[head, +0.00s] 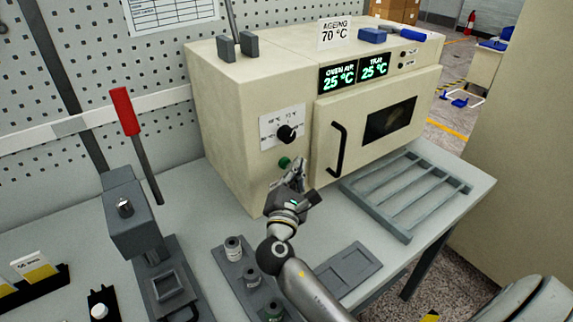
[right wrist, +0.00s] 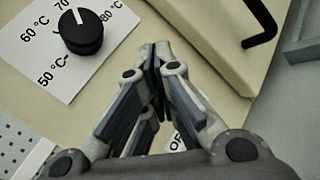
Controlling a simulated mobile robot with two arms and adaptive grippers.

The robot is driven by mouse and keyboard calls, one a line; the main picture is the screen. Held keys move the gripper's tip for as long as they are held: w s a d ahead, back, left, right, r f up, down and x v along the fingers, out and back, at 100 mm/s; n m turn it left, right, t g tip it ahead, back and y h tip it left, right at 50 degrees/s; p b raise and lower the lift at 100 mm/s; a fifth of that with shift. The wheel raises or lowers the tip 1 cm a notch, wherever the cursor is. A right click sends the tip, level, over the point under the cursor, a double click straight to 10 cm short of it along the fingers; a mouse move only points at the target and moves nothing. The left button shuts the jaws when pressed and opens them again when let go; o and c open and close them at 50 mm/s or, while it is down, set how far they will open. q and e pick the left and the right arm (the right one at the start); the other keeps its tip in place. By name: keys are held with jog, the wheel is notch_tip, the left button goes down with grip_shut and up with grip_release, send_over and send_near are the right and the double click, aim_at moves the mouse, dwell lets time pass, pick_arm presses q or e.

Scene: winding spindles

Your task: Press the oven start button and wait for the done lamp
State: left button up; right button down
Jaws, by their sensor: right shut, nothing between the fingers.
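The beige oven (head: 225,110) stands on the bench with its door shut. Its green start button (head: 284,162) is on the front panel below the black dial (head: 287,133). My right gripper (head: 298,166) is shut and empty, with its fingertips just right of the button in the head view; I cannot tell whether they touch the panel. In the right wrist view the shut fingers (right wrist: 160,50) point at the panel below the dial (right wrist: 80,32), and the button is hidden. Small dark indicators (head: 403,55) sit right of the displays; none looks lit. My left gripper is not in view.
The displays (head: 355,73) both read 25 °C. The black door handle (head: 339,148) is right of my gripper. A slatted grey rack (head: 405,228) lies in front of the oven. A press with a red lever (head: 125,110) stands left, and a spindle holder (head: 232,265) nearby.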

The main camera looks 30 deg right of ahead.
jog(key=shift+w, duration=0.45)
dwell(0.5)
jog(key=shift+s, duration=0.9)
jog(key=s+p, duration=0.1)
jog(key=s, duration=0.4)
jog(key=shift+d, duration=0.2)
dwell(0.9)
